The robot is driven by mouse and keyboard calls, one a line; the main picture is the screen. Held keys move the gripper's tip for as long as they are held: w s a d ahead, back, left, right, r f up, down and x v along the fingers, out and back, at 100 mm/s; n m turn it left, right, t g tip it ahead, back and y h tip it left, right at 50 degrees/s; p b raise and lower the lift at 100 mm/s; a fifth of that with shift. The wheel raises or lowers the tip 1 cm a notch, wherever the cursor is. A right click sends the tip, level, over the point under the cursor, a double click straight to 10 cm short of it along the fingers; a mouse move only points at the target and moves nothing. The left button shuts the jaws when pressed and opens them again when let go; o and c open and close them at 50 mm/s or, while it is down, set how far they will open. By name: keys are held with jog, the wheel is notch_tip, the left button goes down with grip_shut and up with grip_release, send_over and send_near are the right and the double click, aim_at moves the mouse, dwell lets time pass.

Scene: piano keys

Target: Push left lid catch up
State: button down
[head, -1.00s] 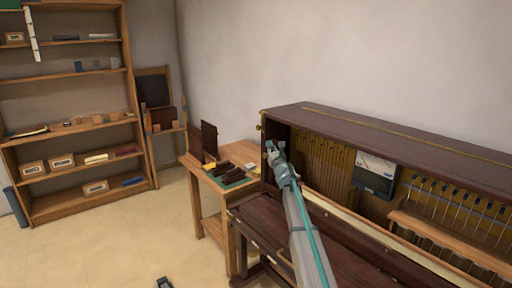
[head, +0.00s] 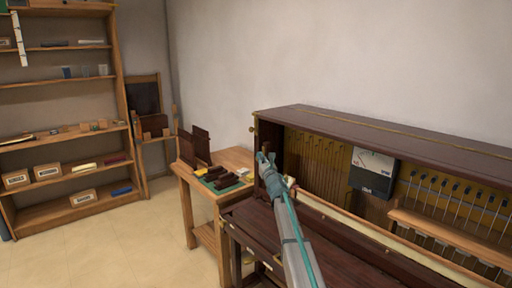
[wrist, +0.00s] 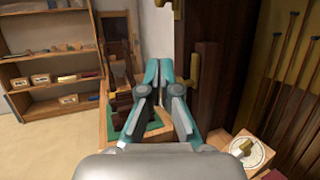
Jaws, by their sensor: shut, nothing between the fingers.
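The dark wooden piano case (head: 330,118) is open at its front. Small brass fittings (head: 253,125) sit at its upper left corner; one of them is likely the left lid catch. In the wrist view, a brass catch-like piece (wrist: 193,70) shows on the dark case edge, just right of my fingertips, with another brass fitting (wrist: 176,6) above it. My gripper (head: 265,158) is shut and empty, just below and right of that corner. In the wrist view my gripper (wrist: 160,70) points forward, left of the catch. Contact cannot be told.
A small wooden table (head: 238,160) with dark parts on a green mat stands left of the piano. A meter box (head: 371,172) hangs inside the case before the hammers and rods. Shelves (head: 60,108) stand at the far left. Floor left of the table is clear.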

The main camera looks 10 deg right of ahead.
jog(key=r+p+x, duration=0.2)
jog(key=p+x, duration=0.2)
jog(key=x, duration=0.8)
jog(key=shift+r, duration=0.5)
jog(key=shift+s, duration=0.15)
